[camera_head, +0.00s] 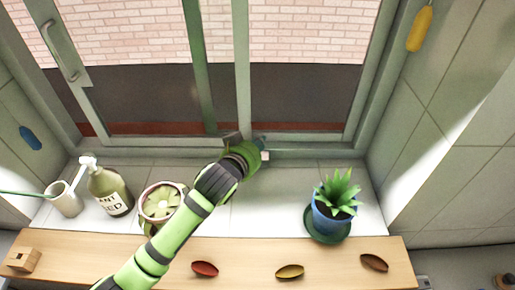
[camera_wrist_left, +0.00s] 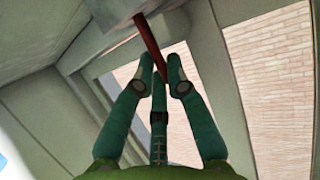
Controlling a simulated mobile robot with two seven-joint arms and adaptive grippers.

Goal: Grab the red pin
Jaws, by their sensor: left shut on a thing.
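The red pin (camera_wrist_left: 150,45) shows in the left wrist view as a thin dark red rod. Its lower end is between the fingertips of my left gripper (camera_wrist_left: 160,76), and its upper end meets a grey block or frame part (camera_wrist_left: 118,15). The fingers are shut on the pin. In the head view my left gripper (camera_head: 248,148) is at the base of the window frame, near its middle upright. The pin cannot be made out in that view, where the wrist and hand hide the spot. My right gripper is not in view.
On the tiled sill stand a white cup (camera_head: 64,200), a pump bottle (camera_head: 112,192), a plant in a round pot (camera_head: 160,203) and a blue-potted plant (camera_head: 335,205). The wooden ledge (camera_head: 240,252) holds a red dish (camera_head: 204,269), a yellow one (camera_head: 289,271) and a brown one (camera_head: 374,262).

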